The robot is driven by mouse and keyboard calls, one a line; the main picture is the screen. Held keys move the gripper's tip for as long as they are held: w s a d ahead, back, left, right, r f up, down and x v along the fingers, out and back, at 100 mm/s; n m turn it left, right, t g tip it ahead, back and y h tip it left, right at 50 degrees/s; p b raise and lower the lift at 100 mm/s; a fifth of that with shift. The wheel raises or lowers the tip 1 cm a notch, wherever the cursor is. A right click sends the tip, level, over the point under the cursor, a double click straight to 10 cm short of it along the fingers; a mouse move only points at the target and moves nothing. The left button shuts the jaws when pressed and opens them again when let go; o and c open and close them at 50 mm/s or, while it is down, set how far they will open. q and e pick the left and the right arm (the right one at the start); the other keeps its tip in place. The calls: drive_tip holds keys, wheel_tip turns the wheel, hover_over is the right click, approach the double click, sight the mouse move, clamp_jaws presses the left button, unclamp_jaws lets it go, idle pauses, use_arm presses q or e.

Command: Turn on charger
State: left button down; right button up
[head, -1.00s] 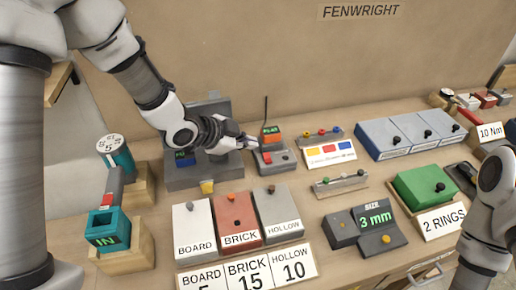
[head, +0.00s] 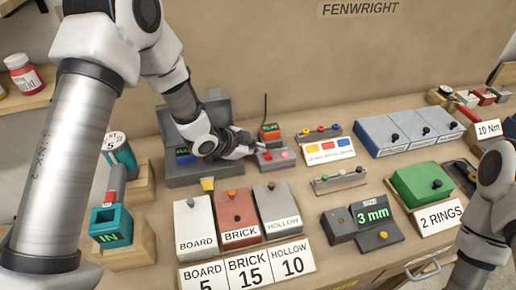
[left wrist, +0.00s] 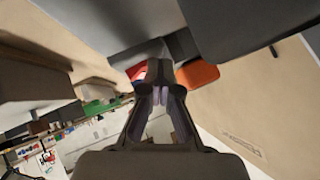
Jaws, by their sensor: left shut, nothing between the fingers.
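The charger (head: 273,161) is a small grey base on the bench with an orange block (head: 270,135) standing at its back. The block has a small lit green label, too small to read surely. A reddish button (head: 284,155) shows on the right of the base. My left gripper (head: 260,148) is shut and empty, with its fingertips at the left part of the base, covering that part. I cannot tell whether they touch it. In the left wrist view the shut fingers (left wrist: 158,92) point at the grey base, with a red part (left wrist: 137,71) and the orange block (left wrist: 197,74) beyond. My right gripper is out of view.
A grey machine (head: 205,172) stands just left of the charger, under my left wrist. White, red and grey boxes (head: 238,222) stand in front. A strip with coloured knobs (head: 320,132) is to the right. A green box (head: 422,184) lies further right.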

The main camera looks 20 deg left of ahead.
use_arm(q)
drive_tip(key=shift+s+d+r, duration=0.1)
drive_tip(key=shift+s+d, duration=0.4)
drive_tip(key=shift+s, duration=0.2)
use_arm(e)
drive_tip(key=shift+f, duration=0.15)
use_arm(q)
wheel_tip(320, 180, up, 4)
drive_tip(key=p, duration=0.3)
drive_tip(key=shift+d+r, duration=0.1)
drive_tip(key=shift+d, duration=0.05)
drive_tip(key=w+a+b+v, duration=0.1)
drive_tip(key=v, duration=0.9)
drive_tip(key=shift+r+b, duration=0.2)
drive_tip(key=shift+b, duration=0.15)
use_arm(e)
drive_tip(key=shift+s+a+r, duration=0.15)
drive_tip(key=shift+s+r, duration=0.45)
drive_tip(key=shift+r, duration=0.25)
use_arm(q)
drive_tip(key=shift+w+a+f, duration=0.1)
drive_tip(key=shift+w, duration=0.05)
